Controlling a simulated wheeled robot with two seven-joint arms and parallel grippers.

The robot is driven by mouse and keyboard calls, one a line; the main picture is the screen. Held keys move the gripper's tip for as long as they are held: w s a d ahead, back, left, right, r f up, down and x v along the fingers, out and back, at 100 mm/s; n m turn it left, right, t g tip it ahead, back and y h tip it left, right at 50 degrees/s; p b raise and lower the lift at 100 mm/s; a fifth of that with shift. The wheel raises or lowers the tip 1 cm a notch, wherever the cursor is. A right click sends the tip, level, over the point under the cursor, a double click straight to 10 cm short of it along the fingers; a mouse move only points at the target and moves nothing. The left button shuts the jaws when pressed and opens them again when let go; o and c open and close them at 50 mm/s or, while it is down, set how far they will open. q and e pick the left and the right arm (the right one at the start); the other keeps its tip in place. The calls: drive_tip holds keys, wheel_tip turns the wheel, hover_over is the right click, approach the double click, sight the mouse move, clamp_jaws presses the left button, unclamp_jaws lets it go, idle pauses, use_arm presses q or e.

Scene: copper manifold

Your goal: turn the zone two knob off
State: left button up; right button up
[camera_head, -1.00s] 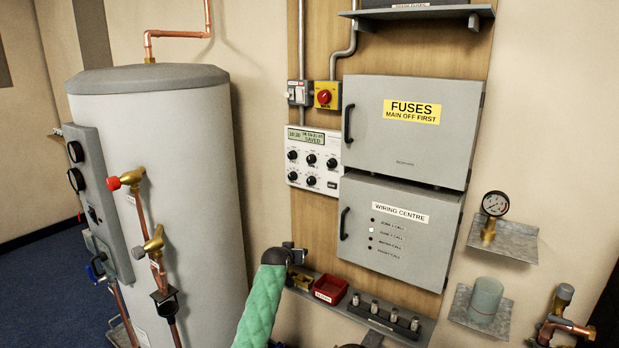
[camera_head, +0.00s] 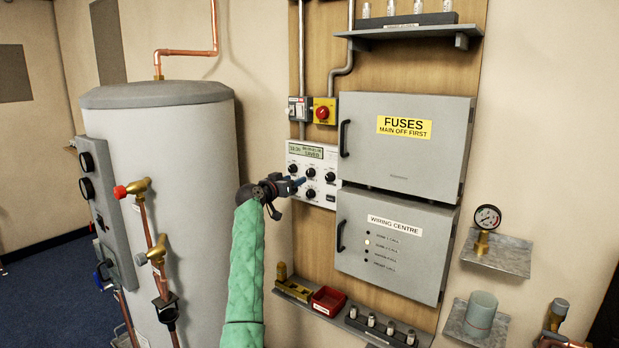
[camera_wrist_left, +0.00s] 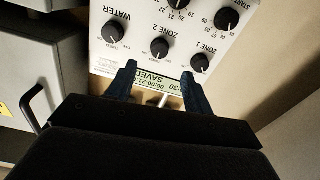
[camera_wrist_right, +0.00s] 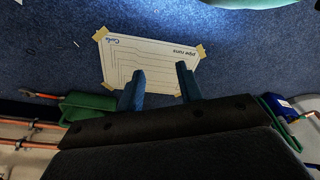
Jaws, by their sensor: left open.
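The white control panel (camera_head: 325,152) has a lit display and several black knobs. The zone two knob (camera_head: 311,171) is the middle of its upper row. In the left wrist view, which is upside down, the zone two knob (camera_wrist_left: 159,47) lies between the water and zone one knobs; its pointer setting is too small to read. My left gripper (camera_head: 300,184) is in front of the panel's lower left. Its open fingertips (camera_wrist_left: 158,72) straddle the line to the zone two knob, with nothing between them; contact is not visible. My right gripper (camera_wrist_right: 160,69) is open and empty over the floor.
The grey fuse box (camera_head: 405,165) and wiring centre box (camera_head: 390,270) with handles stand right of the panel. A red-knobbed yellow switch (camera_head: 322,112) is above it. The tall cylinder (camera_head: 165,200) is at left.

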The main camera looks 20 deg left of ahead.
sight(309, 174)
use_arm(q)
drive_tip(key=shift+m, duration=0.8)
drive_tip(key=p+x, duration=0.3)
drive_tip(key=x, duration=0.3)
drive_tip(key=shift+p+x, duration=0.35)
drive_tip(key=shift+x, duration=0.6)
use_arm(e)
drive_tip(key=s+d+f, duration=0.3)
drive_tip(key=s+f, duration=0.1)
drive_tip(key=f, duration=0.2)
drive_tip(key=shift+f, duration=0.35)
use_arm(q)
drive_tip(key=shift+s+f, duration=0.1)
drive_tip(key=c, duration=1)
use_arm(e)
drive_tip(key=shift+d, duration=0.15)
